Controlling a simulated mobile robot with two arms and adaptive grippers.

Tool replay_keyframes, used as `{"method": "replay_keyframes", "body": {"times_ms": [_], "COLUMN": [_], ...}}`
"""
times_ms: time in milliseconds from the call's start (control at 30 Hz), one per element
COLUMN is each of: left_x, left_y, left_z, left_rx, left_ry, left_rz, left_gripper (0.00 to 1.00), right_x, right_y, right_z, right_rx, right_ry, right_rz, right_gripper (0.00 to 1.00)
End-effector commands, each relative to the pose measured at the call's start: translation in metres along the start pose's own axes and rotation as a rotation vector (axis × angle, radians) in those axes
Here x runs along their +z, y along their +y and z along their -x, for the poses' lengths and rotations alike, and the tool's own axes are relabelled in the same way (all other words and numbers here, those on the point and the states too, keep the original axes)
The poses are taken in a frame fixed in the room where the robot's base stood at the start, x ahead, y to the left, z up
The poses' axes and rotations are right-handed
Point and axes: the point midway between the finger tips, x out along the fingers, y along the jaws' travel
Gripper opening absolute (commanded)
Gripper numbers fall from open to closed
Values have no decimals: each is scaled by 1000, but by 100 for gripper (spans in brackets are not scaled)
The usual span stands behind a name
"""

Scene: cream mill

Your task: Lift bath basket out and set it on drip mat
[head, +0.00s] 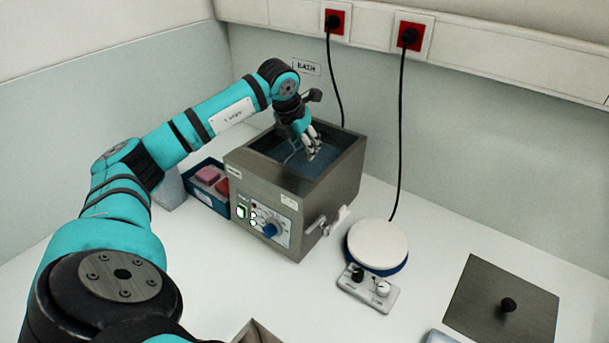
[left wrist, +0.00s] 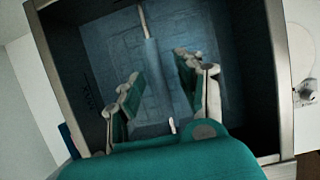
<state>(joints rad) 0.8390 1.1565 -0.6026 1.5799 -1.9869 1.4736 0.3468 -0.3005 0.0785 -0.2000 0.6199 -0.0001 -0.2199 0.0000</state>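The bath (head: 270,195) is a steel box with a dial panel, open at the top, with bluish liquid inside. My left gripper (head: 312,148) reaches down into its opening from above. In the left wrist view the left gripper (left wrist: 165,92) is open, its two fingers apart. A pale bar, which looks like the bath basket's handle (left wrist: 149,55), runs between the fingers; I cannot tell whether they touch it. Faint grid lines, probably the basket (left wrist: 175,38), show below through the liquid. No drip mat can be clearly made out. My right gripper is not in view.
A blue tray (head: 205,195) with pink and red blocks stands left of the bath. A round white-topped plate device (head: 377,243) stands to its right, with a tap (head: 328,222) between. A dark square lid (head: 480,305) with a knob lies at front right. Cords hang behind.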

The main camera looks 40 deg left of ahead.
Motion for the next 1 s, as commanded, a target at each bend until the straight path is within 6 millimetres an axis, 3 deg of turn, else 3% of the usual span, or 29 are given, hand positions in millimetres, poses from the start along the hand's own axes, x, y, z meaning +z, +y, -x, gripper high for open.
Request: {"method": "replay_keyframes", "body": {"times_ms": [367, 700, 1000], "left_x": [-1, -1, 0], "left_y": [0, 0, 0], "left_z": [-2, -2, -1], "left_rx": [0, 0, 0], "left_ry": [0, 0, -2], "left_rz": [0, 0, 0], "left_gripper": [38, 0, 0], "right_x": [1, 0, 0], "right_y": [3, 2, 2], "right_z": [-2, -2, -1], "right_rx": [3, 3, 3], "right_ry": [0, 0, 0], "right_rz": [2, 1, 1], "right_gripper": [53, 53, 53]}}
